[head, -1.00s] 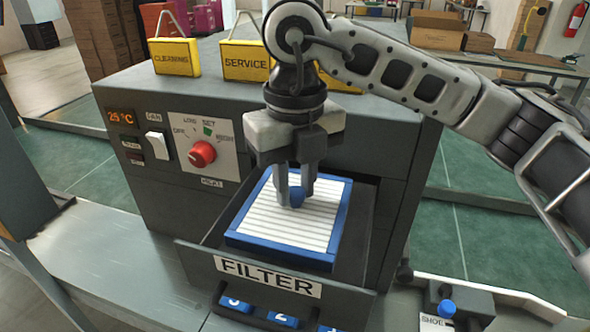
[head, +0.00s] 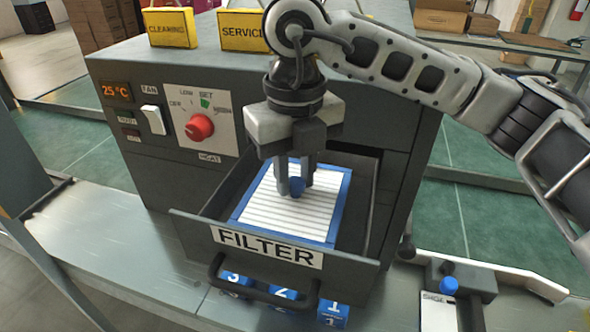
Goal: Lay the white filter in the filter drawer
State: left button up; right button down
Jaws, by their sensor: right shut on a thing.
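My right gripper (head: 295,184) points down from above and is shut on the filter's knob. My left gripper is not in view.
The grey machine (head: 160,180) behind the drawer has a red heat knob (head: 199,127) and a white fan switch (head: 153,119). Yellow signs (head: 172,27) stand on its top. Numbered blue blocks (head: 333,313) sit below the drawer handle. A fixture with a blue knob (head: 449,284) stands at right.

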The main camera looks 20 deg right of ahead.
jog(key=shift+f+b, duration=0.65)
jog(key=c, duration=1.1)
grip_release()
